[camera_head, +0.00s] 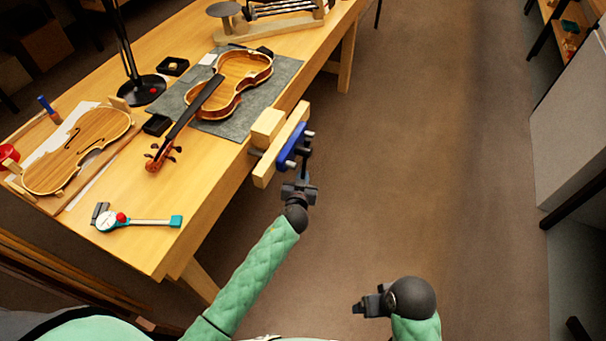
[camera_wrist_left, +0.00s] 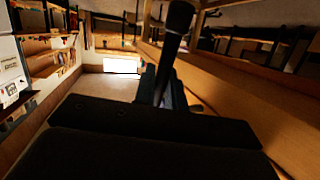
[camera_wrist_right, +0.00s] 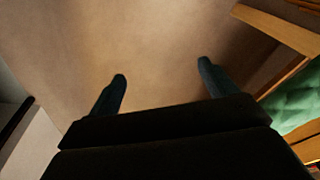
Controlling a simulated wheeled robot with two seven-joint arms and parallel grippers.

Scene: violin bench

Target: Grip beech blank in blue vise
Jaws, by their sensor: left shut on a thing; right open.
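The vise is at the right edge of the bench in the head view, with a long pale wooden jaw (camera_head: 280,146) and a blue outer part (camera_head: 293,149). A pale wood block, which looks like the beech blank (camera_head: 267,125), stands between the bench edge and that jaw. I cannot tell whether the jaw presses on it. My left gripper (camera_head: 302,183) is shut on the dark vise handle (camera_head: 304,158); the handle's knobbed end (camera_wrist_left: 180,16) shows in the left wrist view. My right gripper (camera_head: 364,303) is open and empty over the floor, away from the bench; its fingers (camera_wrist_right: 162,85) are spread.
A violin (camera_head: 240,80) lies on a grey mat (camera_head: 228,126) near the vise. A second violin body (camera_head: 78,150), a dial gauge tool (camera_head: 135,219) and a black lamp stand (camera_head: 142,90) are on the bench. The floor (camera_head: 440,170) right of the bench is clear.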

